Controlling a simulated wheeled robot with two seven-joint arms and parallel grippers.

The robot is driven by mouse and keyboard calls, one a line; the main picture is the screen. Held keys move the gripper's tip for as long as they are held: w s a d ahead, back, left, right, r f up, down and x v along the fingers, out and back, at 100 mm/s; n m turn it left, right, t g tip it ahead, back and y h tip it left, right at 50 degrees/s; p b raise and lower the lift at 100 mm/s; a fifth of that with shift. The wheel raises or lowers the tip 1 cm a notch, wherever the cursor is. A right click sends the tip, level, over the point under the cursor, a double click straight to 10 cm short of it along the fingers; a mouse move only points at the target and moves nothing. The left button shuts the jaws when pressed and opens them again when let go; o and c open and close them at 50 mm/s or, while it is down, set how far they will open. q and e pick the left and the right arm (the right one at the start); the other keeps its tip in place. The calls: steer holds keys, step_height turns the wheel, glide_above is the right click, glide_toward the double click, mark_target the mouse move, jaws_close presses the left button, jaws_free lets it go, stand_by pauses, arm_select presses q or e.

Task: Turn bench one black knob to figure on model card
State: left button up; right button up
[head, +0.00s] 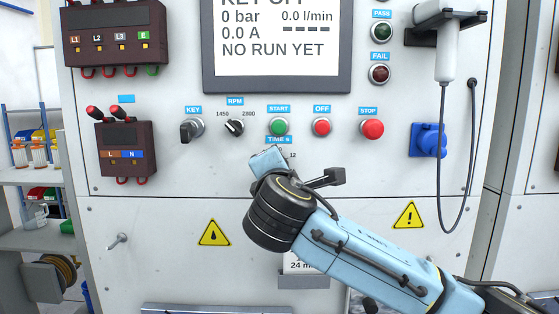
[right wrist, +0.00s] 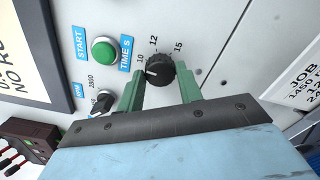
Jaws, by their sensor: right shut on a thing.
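The black TIME s knob (right wrist: 160,72) sits between the green fingers of my right gripper (right wrist: 155,60), which is shut on it. The figures 10, 12 and 15 stand around the knob, and its white mark points toward 10. In the head view my right gripper (head: 268,162) is at the panel below the START button, and it hides the knob. The model card shows in part at the right edge of the wrist view (right wrist: 302,82) and behind my arm in the head view (head: 302,265). My left gripper is not in view.
A black RPM knob (head: 234,127), a KEY switch (head: 191,129), a green START button (head: 279,126), a red OFF button (head: 321,126) and a red STOP button (head: 371,128) line the panel. A display (head: 278,40) above reads NO RUN YET. A cable (head: 440,170) hangs at the right.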

steer(key=shift+n+p, duration=0.35)
steer(key=shift+n, duration=0.15)
steer(key=o, duration=1)
steer(key=s+b, duration=0.3)
steer(key=s, duration=1)
steer(key=shift+s+b, duration=0.25)
steer(key=shift+b, duration=0.05)
